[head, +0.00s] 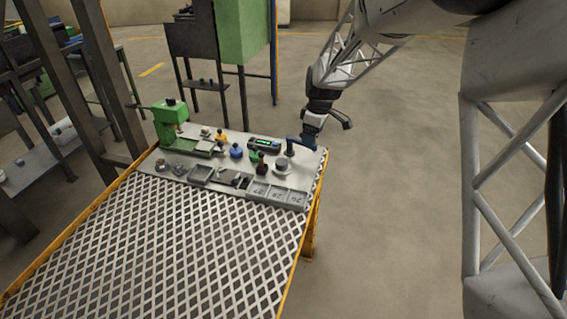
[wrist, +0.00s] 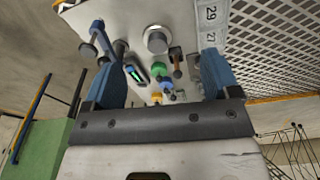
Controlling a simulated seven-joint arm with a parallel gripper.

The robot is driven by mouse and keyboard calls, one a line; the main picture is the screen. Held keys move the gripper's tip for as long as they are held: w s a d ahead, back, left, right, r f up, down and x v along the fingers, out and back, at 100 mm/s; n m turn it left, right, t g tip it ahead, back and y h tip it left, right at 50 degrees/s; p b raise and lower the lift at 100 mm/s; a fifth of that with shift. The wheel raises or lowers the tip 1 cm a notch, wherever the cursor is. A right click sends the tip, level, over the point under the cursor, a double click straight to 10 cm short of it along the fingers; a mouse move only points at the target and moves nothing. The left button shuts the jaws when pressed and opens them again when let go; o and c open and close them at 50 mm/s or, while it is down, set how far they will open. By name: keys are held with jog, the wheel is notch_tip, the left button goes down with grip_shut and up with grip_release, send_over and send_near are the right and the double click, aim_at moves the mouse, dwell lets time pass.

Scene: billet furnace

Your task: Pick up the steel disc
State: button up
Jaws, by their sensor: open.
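A round grey metal piece with a pale flat top (wrist: 157,40), which looks like the steel disc, shows between and beyond my fingers in the wrist view. In the head view it seems to be the small dark round piece (head: 282,162) on a pale round base near the right end of the bench top. I cannot be sure it is the steel disc. My gripper (wrist: 158,62) has its two blue fingers spread wide with nothing between them. In the head view my gripper (head: 303,140) hangs by the bench's right end, apart from the round piece.
A black device with a green display (head: 264,144), coloured knobbed pieces and a green machine (head: 170,118) stand on the bench top. Grey numbered trays (head: 277,194) line its front edge. The diamond-mesh surface (head: 170,245) is clear. Open floor lies right of the bench.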

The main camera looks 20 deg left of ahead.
aim_at(282, 161)
jog(key=w+a+f+n, duration=0.1)
jog(key=a+f, duration=0.2)
jog(key=w+a+f+n, duration=0.1)
jog(key=a+f, duration=0.3)
jog(key=w+a+f+n, duration=0.1)
jog(key=w+a+f, duration=0.1)
jog(key=a+f, duration=0.1)
jog(key=shift+a+f+n+g, duration=0.2)
jog(key=shift+a+n+g, duration=0.1)
jog(key=shift+a, duration=0.2)
jog(key=shift+a+f, duration=0.15)
jog(key=shift+f, duration=1.1)
jog(key=shift+a+f, duration=0.15)
jog(key=shift+f, duration=1.15)
jog(key=shift+a+f, duration=0.1)
jog(key=shift+f, duration=1.2)
jog(key=c, duration=1.4)
jog(key=shift+r, duration=0.15)
